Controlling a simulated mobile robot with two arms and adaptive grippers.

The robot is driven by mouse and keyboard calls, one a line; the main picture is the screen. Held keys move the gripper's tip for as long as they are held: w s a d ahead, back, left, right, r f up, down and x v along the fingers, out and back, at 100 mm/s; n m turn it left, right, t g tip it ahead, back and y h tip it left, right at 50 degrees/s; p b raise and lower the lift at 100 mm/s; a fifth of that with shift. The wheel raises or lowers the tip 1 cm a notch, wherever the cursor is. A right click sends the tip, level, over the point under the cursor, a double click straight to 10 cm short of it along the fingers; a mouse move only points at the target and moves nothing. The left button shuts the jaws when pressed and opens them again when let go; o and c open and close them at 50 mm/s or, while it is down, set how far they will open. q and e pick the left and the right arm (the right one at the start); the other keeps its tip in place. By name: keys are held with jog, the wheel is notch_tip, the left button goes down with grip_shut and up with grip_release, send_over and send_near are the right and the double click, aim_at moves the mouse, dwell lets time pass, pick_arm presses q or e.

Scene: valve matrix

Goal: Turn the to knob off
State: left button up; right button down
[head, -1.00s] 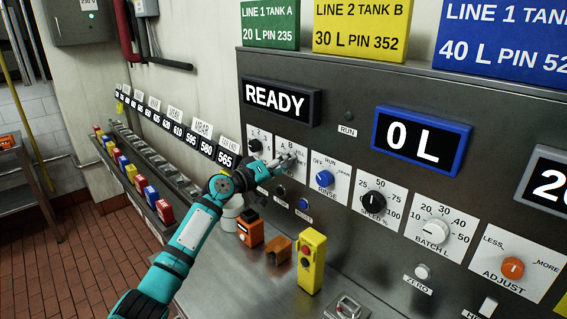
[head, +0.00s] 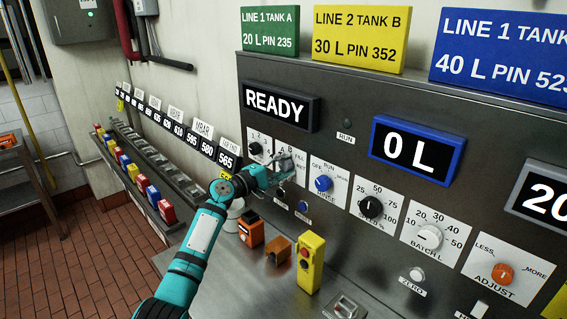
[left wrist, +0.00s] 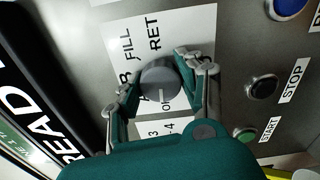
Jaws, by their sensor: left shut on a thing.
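The grey selector knob (left wrist: 160,80) sits on a white plate marked A, B, FILL and RET; part of the lettering is covered. My left gripper (left wrist: 163,88) has one finger on each side of this knob and is shut on it. A pale pointer line on the knob faces the lower edge of the left wrist view. My right gripper is not in view.
A small black numbered knob (head: 255,148) is close on the left. START (left wrist: 245,135) and STOP (left wrist: 263,86) buttons lie near the gripper. The SPEED (head: 370,207) and BATCH L (head: 429,237) knobs are further right. A yellow control box (head: 311,262) stands on the ledge below.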

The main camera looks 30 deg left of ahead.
pick_arm(q)
jog(key=shift+n, duration=0.6)
jog(key=o, duration=1.2)
jog(key=shift+a, duration=0.1)
jog(key=shift+s, duration=0.25)
jog(key=v, duration=1.1)
jog(key=shift+s+a, duration=0.2)
jog(key=shift+s, duration=0.05)
